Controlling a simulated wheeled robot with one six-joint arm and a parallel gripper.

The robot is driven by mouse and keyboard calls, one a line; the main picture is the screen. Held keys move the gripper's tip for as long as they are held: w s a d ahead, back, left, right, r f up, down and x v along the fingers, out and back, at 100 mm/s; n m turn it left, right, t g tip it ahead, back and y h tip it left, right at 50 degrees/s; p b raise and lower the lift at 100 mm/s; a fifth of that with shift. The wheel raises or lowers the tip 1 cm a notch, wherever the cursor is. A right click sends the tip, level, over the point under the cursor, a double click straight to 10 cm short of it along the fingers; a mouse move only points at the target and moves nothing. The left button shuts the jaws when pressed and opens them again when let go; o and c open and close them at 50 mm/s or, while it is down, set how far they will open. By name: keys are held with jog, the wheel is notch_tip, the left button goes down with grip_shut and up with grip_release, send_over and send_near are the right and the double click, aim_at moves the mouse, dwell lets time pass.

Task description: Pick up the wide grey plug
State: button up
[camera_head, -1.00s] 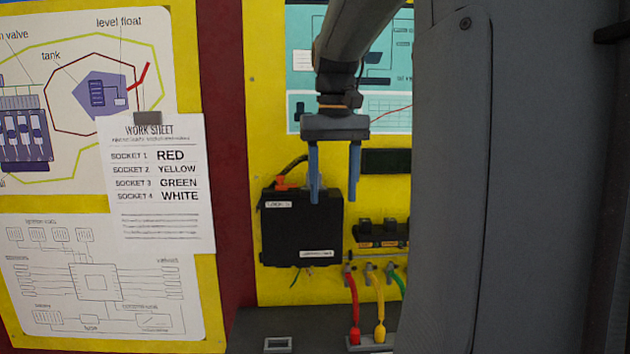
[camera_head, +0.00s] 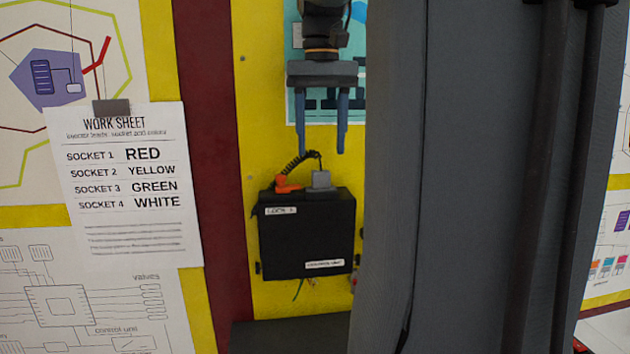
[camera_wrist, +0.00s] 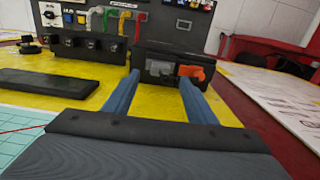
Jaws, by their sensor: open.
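The wide grey plug (camera_head: 321,181) stands on top of a black box (camera_head: 306,236), just right of an orange plug or lever (camera_head: 287,184) with a coiled black cable. My gripper (camera_head: 321,153) points down above the box, its two blue fingers apart and empty. In the head view the fingertips appear just above the grey plug, one to each side; the exact gap in depth is hard to tell. In the wrist view the grey plug (camera_wrist: 160,69) shows between the fingertips, beside the orange part (camera_wrist: 204,72).
A work sheet (camera_head: 124,185) hangs on the panel at left. A large grey part of my own body hides the right of the head view. The wrist view shows a row of dark sockets (camera_wrist: 88,46) and coloured leads (camera_wrist: 122,22) left of the box.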

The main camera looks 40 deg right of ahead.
aim_at(321, 171)
jog(key=shift+s+d+f+p, duration=0.15)
jog(key=shift+f+p, duration=0.2)
jog(key=shift+f, duration=0.45)
jog(key=shift+w+f+p, duration=0.2)
jog(key=shift+f+p, duration=0.75)
jog(key=shift+f, duration=1.35)
jog(key=c, duration=1.2)
jog(key=shift+o, duration=0.2)
jog(key=shift+r, duration=0.15)
